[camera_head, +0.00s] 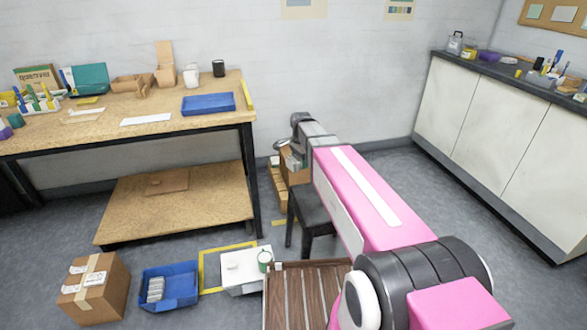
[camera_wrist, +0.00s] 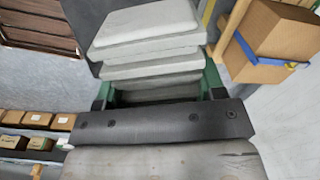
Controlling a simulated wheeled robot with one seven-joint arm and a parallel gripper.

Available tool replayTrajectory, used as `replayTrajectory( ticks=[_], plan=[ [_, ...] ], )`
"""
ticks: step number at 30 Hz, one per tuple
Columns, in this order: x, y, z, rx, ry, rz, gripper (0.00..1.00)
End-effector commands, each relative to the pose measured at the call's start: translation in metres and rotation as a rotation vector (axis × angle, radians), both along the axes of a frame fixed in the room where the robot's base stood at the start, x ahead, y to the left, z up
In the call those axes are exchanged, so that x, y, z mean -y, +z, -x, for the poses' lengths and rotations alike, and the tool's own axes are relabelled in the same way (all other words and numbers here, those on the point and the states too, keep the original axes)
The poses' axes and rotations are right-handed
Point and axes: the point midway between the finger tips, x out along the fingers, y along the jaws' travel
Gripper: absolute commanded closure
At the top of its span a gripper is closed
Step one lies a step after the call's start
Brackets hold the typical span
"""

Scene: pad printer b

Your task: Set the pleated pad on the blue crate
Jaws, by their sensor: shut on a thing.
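My gripper (camera_wrist: 160,88) is shut on the pleated pad (camera_wrist: 148,48), a grey stack of flat folds between green fingertips in the wrist view. In the head view my arm reaches away toward the wall, and its far end is by the dark stool; the pad cannot be made out clearly there. An open blue crate (camera_head: 181,277) stands on the floor at lower left, with several grey-white pieces inside. A flat blue box (camera_head: 208,104) lies on the workbench at its right end; which one is the task's crate I cannot tell. Both are left of my gripper, apart from it.
A workbench (camera_head: 100,127) with a low wooden shelf stands at left. A cardboard box (camera_head: 95,288) sits beside the floor crate, and a white case (camera_head: 240,268) lies to its right. A slatted wooden pallet (camera_head: 305,295) and a dark stool (camera_head: 312,212) are near my arm. Grey floor is open at right.

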Motion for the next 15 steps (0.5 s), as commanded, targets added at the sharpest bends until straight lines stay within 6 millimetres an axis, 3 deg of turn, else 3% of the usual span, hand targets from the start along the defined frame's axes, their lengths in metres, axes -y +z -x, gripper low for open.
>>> replayTrajectory(
  ticks=[3,15],
  plan=[
    [0.017,0.03,0.012,0.003,0.151,0.0,0.59],
    [0.065,0.115,0.053,0.003,0.68,0.001,0.59]
  ],
)
